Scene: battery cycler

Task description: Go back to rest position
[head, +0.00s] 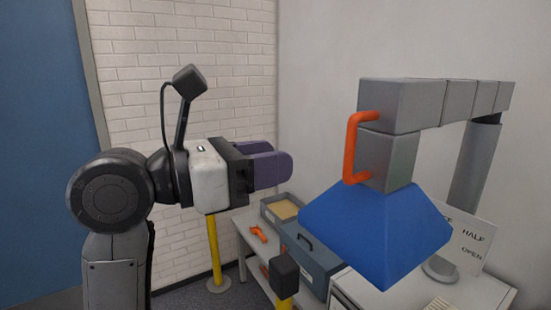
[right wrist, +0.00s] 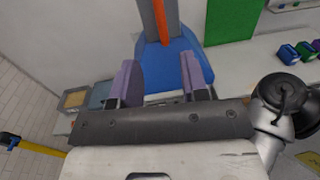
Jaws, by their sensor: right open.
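My right gripper (head: 282,166) has purple fingers and points to the right in the head view, raised above the benches. In the right wrist view its two fingers (right wrist: 159,65) stand wide apart with nothing held between them. A blue hood (head: 375,232) with a grey jointed arm (head: 405,105) and an orange handle (head: 352,148) is just right of the fingertips. In the right wrist view the blue hood (right wrist: 172,65) shows beyond and between the fingers. I cannot tell how far it is from them. My left gripper is out of view.
A low bench holds a grey-blue toolbox (head: 312,262), a tray (head: 280,209) and an orange tool (head: 258,234). A yellow post (head: 215,255) stands by the brick wall. A sign (head: 470,242) stands at right. A green panel (right wrist: 230,20) and small coloured boxes (right wrist: 297,52) show in the wrist view.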

